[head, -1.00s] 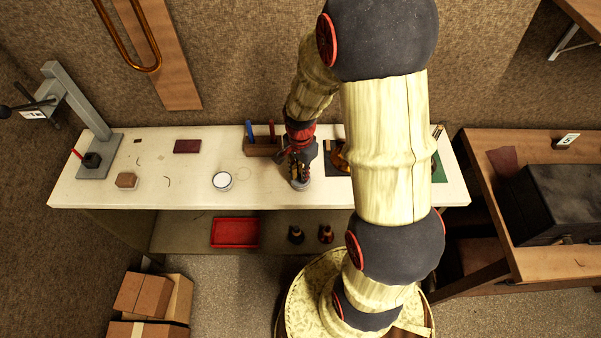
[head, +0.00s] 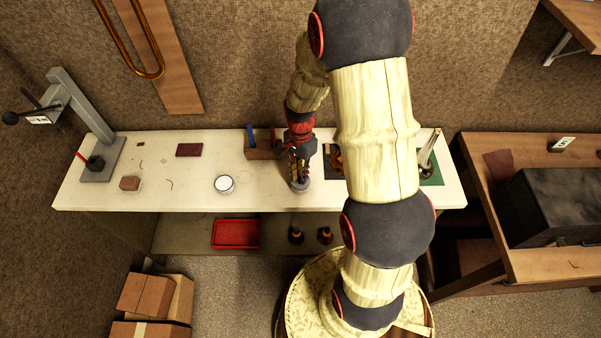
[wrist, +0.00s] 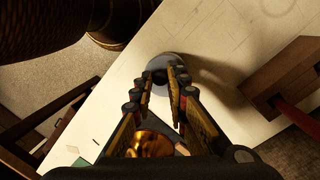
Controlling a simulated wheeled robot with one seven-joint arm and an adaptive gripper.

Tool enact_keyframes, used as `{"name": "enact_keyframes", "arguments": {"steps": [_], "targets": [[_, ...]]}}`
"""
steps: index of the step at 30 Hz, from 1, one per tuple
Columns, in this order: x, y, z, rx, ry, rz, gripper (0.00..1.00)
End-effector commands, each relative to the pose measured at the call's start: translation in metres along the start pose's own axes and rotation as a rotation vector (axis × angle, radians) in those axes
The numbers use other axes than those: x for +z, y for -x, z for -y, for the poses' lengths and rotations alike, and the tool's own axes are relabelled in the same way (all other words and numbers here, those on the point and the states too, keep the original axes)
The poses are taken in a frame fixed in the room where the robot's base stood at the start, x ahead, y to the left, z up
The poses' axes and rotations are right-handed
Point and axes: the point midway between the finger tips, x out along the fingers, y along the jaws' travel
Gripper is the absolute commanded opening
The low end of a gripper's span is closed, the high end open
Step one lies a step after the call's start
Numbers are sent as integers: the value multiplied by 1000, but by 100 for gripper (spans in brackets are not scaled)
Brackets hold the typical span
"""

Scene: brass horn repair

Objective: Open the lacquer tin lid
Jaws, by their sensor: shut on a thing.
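My gripper (wrist: 162,78) points down over the front part of the white bench. Its fingers are closed around the dark knob of a grey round lid (wrist: 163,63). In the head view the lid's grey edge (head: 299,187) shows just under the fingertips. Whether it rests on the bench or hangs slightly above it, I cannot tell. A short round tin (head: 224,184) with a pale top and grey rim stands on the bench to the left of my gripper, apart from it. I cannot tell whether that pale top is its open inside.
A wooden tool holder (head: 262,146) stands behind my gripper. Brass parts on a dark mat (head: 333,160) and a green mat (head: 432,169) lie to the right, partly behind my arm. A grey press (head: 96,166) stands at the left end.

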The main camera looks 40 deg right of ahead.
Motion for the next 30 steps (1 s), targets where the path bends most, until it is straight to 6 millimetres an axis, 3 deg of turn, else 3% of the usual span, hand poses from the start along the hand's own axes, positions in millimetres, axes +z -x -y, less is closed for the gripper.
{"name": "enact_keyframes", "arguments": {"steps": [3,15,30], "targets": [[-4,10,5,60,-2,62,0],[-17,17,17,269,-1,271,0],[-24,19,25,379,1,381,0]]}}
